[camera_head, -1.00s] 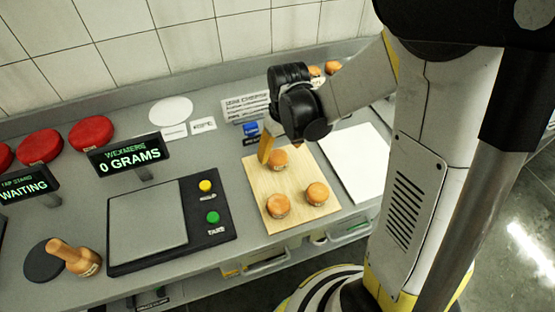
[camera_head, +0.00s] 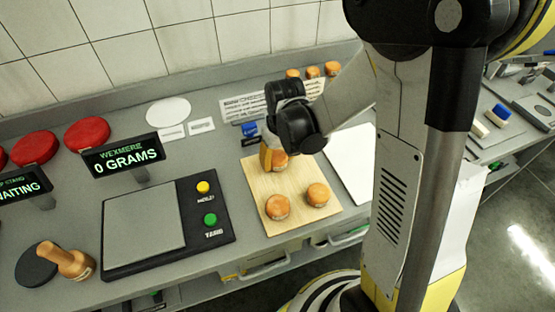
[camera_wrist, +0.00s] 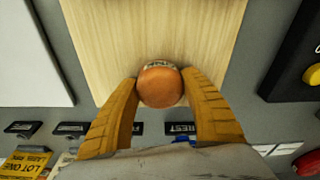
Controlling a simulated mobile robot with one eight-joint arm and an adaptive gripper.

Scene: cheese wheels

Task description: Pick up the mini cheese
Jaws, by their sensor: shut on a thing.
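Three small orange mini cheeses are on a wooden board (camera_head: 257,222) in the head view. One mini cheese (camera_head: 279,160) is at the board's back edge, partly hidden by my gripper. The other two, a front-left mini cheese (camera_head: 277,207) and a front-right mini cheese (camera_head: 318,194), stand free. In the wrist view the back mini cheese (camera_wrist: 160,87) sits between the yellow fingers of my gripper (camera_wrist: 160,100), which are shut on its sides. It is over the wooden board (camera_wrist: 150,30); I cannot tell whether it still touches the board.
A scale (camera_head: 145,226) with a display reading 0 GRAMS (camera_head: 124,155) stands left of the board. A white board (camera_head: 350,160) lies to the right. Red wheels (camera_head: 87,134) and several small cheeses (camera_head: 312,72) are at the back.

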